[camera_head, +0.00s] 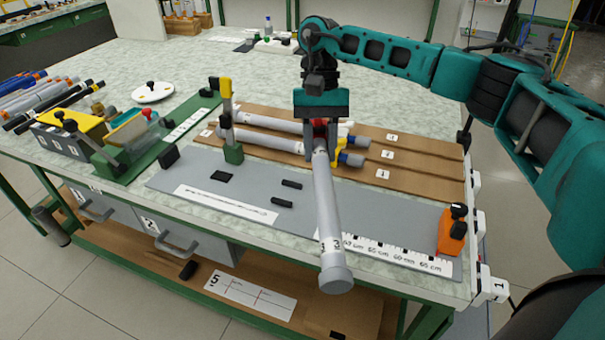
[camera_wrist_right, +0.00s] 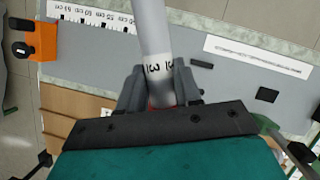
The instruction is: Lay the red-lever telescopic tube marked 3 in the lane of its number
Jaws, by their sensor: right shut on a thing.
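My right gripper (camera_head: 320,150) is shut on a grey telescopic tube (camera_head: 326,200) near its red lever (camera_head: 319,128). The tube is held above the bench, its capped end pointing toward the front edge. A mark 3 shows near that end, and 3 also reads beside the fingers on the tube in the right wrist view (camera_wrist_right: 155,30). Behind it is a brown lane board (camera_head: 425,165) with small number cards, too small to read surely. Two other grey tubes (camera_head: 265,123) (camera_head: 258,141) lie on the board, with blue ends and a yellow lever at the right. My left gripper is not in view.
A grey mat (camera_head: 390,215) with a printed length scale (camera_head: 390,255) lies in front of the board. An orange block (camera_head: 452,232) stands at its right end. A green post with a yellow top (camera_head: 228,115) stands at the board's left.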

